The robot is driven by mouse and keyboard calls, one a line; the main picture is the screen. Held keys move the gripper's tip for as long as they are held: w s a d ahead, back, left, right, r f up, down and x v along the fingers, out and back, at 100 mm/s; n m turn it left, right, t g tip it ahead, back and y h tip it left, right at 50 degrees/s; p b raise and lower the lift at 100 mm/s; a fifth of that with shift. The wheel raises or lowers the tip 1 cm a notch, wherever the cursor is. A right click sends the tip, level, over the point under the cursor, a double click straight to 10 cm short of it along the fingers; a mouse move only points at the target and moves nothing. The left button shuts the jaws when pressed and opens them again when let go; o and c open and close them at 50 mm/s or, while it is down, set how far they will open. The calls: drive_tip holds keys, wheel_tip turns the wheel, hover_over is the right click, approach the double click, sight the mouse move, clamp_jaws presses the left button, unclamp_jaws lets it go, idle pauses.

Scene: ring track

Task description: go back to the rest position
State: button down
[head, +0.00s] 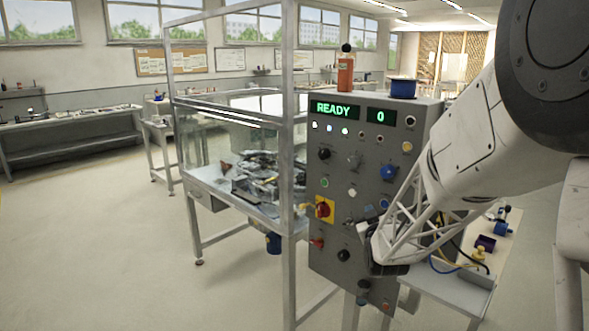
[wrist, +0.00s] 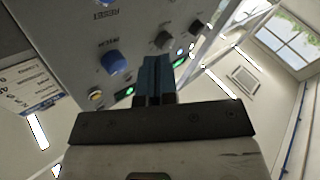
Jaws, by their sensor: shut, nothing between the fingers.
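My gripper (wrist: 157,64) is shut and empty in the wrist view, its two dark blue fingers side by side. They point toward the grey control panel, which fills the upper left of that view. In the head view my white arm comes in from the right and covers part of the panel (head: 330,265); the fingers cannot be made out there. The panel's display (head: 335,109) reads READY and a smaller display (head: 380,115) reads 0. In the wrist view a blue knob (wrist: 112,62) is left of the fingers. Whether the fingertips touch the panel cannot be told.
A glass-walled metal frame (head: 287,140) stands left of the panel. An orange bottle (head: 345,75) and a blue spool (head: 402,88) stand on the panel's top. A red-and-yellow switch (head: 324,209) juts from its front. A side table (head: 465,292) with cables is below my arm.

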drive_tip(key=s+a+r+m+g, duration=0.1)
drive_tip(key=s+g, duration=0.7)
drive_tip(key=s, duration=1.4)
drive_tip(key=s+a+r+m+g, duration=0.1)
drive_tip(key=s+a+m+g, duration=0.2)
drive_tip(key=s, duration=1.9)
drive_tip(key=g, duration=0.5)
drive_tip(key=shift+s+a+r+m+g, duration=0.25)
drive_tip(key=shift+s+r+m+g, duration=0.05)
drive_tip(key=shift+s+r, duration=0.1)
